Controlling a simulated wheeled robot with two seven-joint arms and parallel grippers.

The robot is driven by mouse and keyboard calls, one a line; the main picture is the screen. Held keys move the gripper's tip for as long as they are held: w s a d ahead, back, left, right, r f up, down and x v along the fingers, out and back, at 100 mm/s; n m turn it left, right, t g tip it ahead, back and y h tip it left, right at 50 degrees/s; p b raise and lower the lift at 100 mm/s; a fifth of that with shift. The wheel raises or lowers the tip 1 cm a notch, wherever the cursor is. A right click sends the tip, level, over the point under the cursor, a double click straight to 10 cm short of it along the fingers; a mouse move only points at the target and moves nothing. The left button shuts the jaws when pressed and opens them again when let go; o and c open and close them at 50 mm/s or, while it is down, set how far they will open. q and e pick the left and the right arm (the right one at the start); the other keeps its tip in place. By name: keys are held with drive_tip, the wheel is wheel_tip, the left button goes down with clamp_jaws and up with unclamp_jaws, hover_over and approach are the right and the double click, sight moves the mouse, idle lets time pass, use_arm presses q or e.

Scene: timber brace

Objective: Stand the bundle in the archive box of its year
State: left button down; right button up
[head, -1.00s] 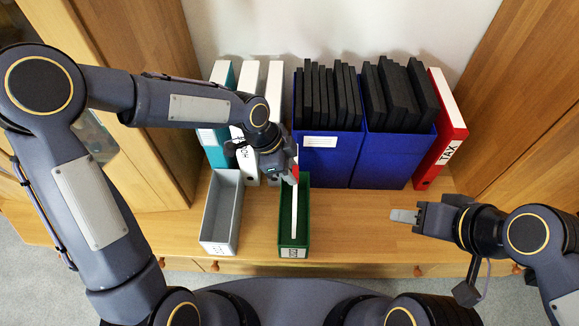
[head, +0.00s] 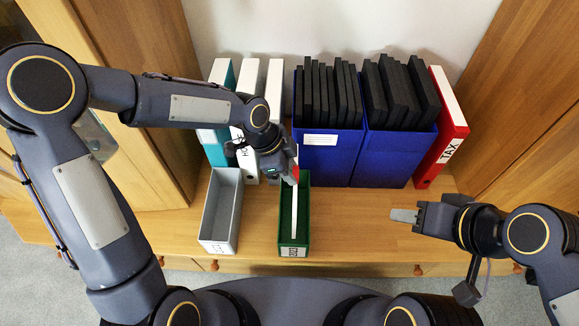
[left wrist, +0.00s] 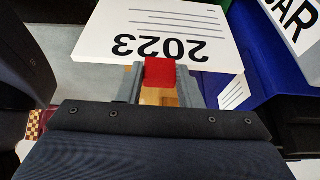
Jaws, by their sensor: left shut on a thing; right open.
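The bundle is a thin white block; its narrow edge (head: 294,213) shows in the head view, inside the outline of the green box (head: 294,251). In the left wrist view the bundle (left wrist: 160,28) has an upside-down "2023" and a red tab (left wrist: 160,72). My left gripper (head: 291,172) is shut on the bundle at the red tab. I cannot tell whether the bundle's lower edge touches the box floor. The green box's front label is too small to read surely. A grey box (head: 220,245) stands open and empty to its left. My right gripper (head: 404,215) is open and empty.
Behind stand white and teal binders (head: 222,75), two blue boxes (head: 326,165) of black folders and a red TAX binder (head: 441,130). Wooden cabinet walls close both sides. The wooden top (head: 350,225) right of the green box is clear.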

use_arm(q)
wheel_tip(320, 180, down, 11)
drive_tip(key=b, duration=0.8)
drive_tip(key=shift+f, duration=0.15)
idle(1.5)
drive_tip(key=c, duration=0.9)
unclamp_jaws()
drive_tip(key=shift+o, duration=0.2)
drive_tip(key=o, duration=0.4)
